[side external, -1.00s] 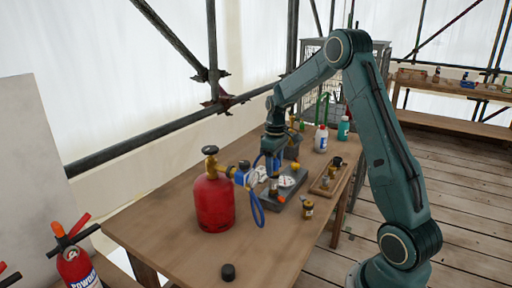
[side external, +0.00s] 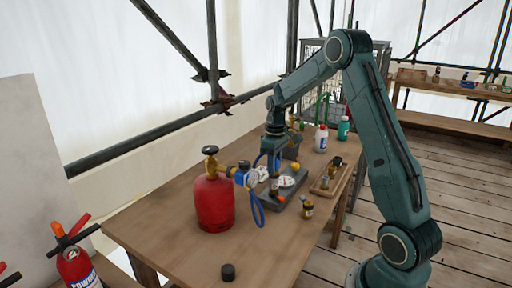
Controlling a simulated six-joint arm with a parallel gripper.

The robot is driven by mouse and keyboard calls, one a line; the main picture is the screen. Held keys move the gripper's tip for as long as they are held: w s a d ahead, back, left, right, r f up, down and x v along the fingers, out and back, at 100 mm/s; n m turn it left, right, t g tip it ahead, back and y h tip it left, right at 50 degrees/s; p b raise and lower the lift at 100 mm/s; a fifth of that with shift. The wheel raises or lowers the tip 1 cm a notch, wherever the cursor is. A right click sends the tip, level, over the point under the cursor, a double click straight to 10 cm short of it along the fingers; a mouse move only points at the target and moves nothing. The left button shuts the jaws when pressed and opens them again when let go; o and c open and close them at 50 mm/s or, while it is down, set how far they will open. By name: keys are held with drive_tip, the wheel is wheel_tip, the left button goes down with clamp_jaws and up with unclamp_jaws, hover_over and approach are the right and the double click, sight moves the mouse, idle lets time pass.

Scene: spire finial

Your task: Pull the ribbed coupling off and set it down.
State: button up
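My gripper (side external: 275,178) points straight down over the grey block (side external: 290,186) on the workbench. Its fingers are at a small upright brass-coloured fitting (side external: 274,190) at the block's left end, which may be the ribbed coupling. The fingers partly hide the fitting, and ribs are too small to make out. I cannot tell whether the fingers are apart or gripping it. A red gas cylinder (side external: 214,203) with a brass valve, gauge and blue hose (side external: 257,207) stands left of the block.
A brass and dark fitting (side external: 307,210) stands on the table right of the block. A wooden tray (side external: 318,190) holds small parts. White (side external: 321,139) and teal (side external: 343,128) bottles stand behind. The front table (side external: 180,240) is mostly clear.

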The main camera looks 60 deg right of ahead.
drive_tip(key=shift+r, duration=0.25)
clamp_jaws()
drive_tip(key=shift+r, duration=0.7)
drive_tip(key=shift+r, duration=0.35)
drive_tip(key=shift+r, duration=0.7)
drive_tip(key=shift+r, duration=0.7)
drive_tip(key=shift+r, duration=0.3)
